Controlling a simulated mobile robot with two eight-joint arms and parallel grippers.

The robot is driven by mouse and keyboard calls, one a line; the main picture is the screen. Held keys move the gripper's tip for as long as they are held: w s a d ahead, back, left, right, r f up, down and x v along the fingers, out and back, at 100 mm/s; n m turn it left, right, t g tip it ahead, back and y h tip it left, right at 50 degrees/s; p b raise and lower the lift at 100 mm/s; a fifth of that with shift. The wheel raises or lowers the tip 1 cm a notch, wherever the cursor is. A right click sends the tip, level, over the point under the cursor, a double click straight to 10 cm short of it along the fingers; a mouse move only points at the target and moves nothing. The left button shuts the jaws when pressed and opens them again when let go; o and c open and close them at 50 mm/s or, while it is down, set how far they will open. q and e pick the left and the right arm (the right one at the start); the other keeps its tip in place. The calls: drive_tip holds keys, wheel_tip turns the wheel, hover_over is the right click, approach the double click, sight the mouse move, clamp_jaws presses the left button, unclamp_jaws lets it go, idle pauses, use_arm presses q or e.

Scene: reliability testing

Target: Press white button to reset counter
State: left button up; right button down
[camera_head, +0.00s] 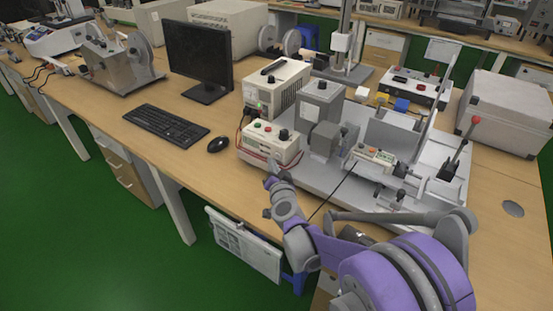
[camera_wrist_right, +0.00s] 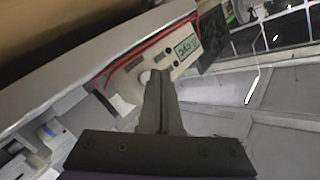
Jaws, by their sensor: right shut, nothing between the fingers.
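The counter (camera_head: 268,150) is a small cream box near the front edge of the bench, with coloured buttons and a black knob on top. In the right wrist view its front panel (camera_wrist_right: 172,62) shows a green display and small dark buttons. A round white button (camera_wrist_right: 145,76) shows just left of the fingertips. My right gripper (camera_head: 270,182) is shut and empty, just in front of the counter. In the right wrist view the closed fingers (camera_wrist_right: 160,76) appear at the panel beside the white button; I cannot tell whether they touch it. My left gripper is not in view.
Red cables (camera_head: 262,160) run along the counter's base. A grey test machine (camera_head: 320,110) stands to its right. A mouse (camera_head: 218,144), keyboard (camera_head: 165,124) and monitor (camera_head: 199,58) are to the left. Some bare bench lies in front of the mouse.

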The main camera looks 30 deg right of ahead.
drive_tip(key=shift+s+a+b, duration=0.3)
drive_tip(key=shift+a+b, duration=0.1)
drive_tip(key=shift+a, duration=0.4)
drive_tip(key=shift+s+a+b, duration=0.35)
drive_tip(key=shift+a+b, duration=0.05)
drive_tip(key=shift+a, duration=0.35)
drive_tip(key=shift+s+a+b, duration=0.3)
drive_tip(key=shift+a+b, duration=0.1)
drive_tip(key=shift+a, duration=0.4)
